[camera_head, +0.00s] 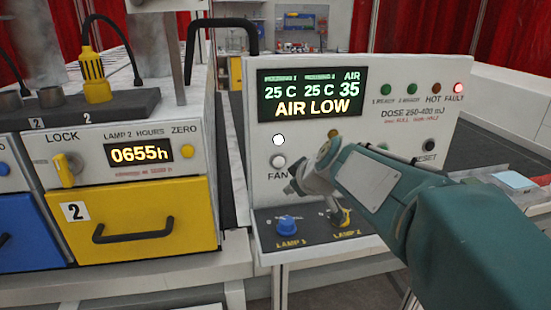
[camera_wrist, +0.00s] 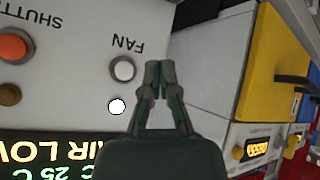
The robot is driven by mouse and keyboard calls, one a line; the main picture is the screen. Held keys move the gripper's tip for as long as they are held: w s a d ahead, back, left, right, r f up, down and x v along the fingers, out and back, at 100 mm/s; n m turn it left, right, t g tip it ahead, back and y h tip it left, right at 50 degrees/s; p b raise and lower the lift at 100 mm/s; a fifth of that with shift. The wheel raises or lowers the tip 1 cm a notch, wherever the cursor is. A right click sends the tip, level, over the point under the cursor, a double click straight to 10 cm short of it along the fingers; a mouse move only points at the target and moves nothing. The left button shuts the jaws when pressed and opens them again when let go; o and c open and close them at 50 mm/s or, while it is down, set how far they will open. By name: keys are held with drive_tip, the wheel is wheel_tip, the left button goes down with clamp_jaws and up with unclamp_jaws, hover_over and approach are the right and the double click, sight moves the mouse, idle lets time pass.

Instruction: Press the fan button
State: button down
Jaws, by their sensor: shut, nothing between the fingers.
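The fan button (camera_head: 277,161) is a pale round knob on the white control panel (camera_head: 255,185), above the label FAN. A round white lamp (camera_head: 278,140) sits just above it. My gripper (camera_head: 296,181) is shut and empty, close in front of the panel, just below and right of the button in the head view. In the wrist view, which is upside down, the fan button (camera_wrist: 123,69) lies left of my shut fingertips (camera_wrist: 159,70). The fingertips appear apart from it. The white lamp (camera_wrist: 117,107) shows there too.
The display (camera_head: 310,95) reads AIR LOW with AIR 35, and the FAULT light (camera_head: 458,88) is red. A blue lamp knob (camera_head: 287,224) and a yellow one (camera_head: 341,216) sit on the lower ledge. A yellow drawer (camera_head: 140,220) with a black handle stands left.

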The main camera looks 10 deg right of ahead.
drive_tip(key=shift+s+a, duration=0.1)
drive_tip(key=shift+a, duration=0.1)
approach(277, 168)
drive_tip(key=x, duration=0.6)
drive_tip(key=shift+s+a+f, duration=0.2)
drive_tip(key=shift+s+f, duration=0.05)
drive_tip(key=shift+f, duration=0.25)
drive_tip(key=shift+w, duration=0.15)
idle(0.9)
drive_tip(key=shift+w+r, duration=0.1)
drive_tip(key=shift+w, duration=0.1)
drive_tip(key=shift+w, duration=0.4)
idle(0.7)
drive_tip(key=shift+s, duration=0.85)
